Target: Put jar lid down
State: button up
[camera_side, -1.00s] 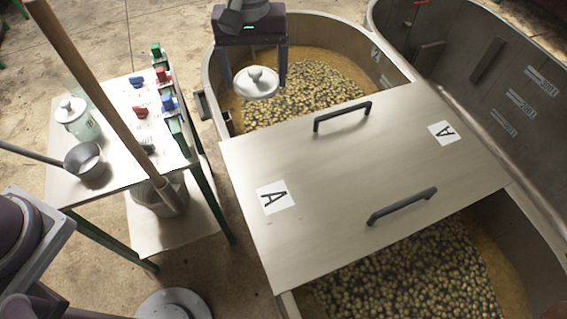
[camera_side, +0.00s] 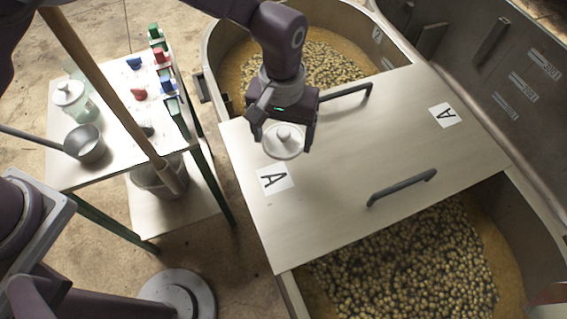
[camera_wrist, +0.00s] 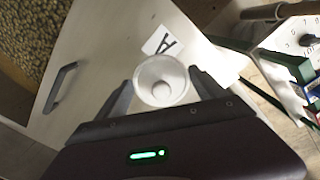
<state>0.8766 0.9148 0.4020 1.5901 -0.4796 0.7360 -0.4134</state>
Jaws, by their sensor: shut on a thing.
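A round white jar lid (camera_side: 284,140) with a knob on top is held between the fingers of my gripper (camera_side: 283,138). In the side view it is over the near-left part of the metal cover plate (camera_side: 340,195), close to the left "A" label (camera_side: 273,179). In the wrist view the lid (camera_wrist: 161,80) lies between the two fingers, with the plate (camera_wrist: 105,75) behind it. I cannot tell exactly how high it is above the plate.
Black handles (camera_side: 402,187) stand up from the plate. Open tanks of small round produce (camera_side: 410,265) lie on both sides. A side table (camera_side: 115,110) at left carries a glass jar with a white lid (camera_side: 72,98), a metal pot (camera_side: 85,144) and coloured clips (camera_side: 160,57).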

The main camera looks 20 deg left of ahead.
aim_at(283, 169)
notch_tip(283, 169, down, 10)
jog(key=shift+f, duration=0.15)
jog(key=o, duration=1.3)
jog(key=shift+f, duration=0.1)
jog(key=shift+c, duration=0.2)
notch_tip(283, 169, up, 12)
jog(key=shift+r, duration=0.15)
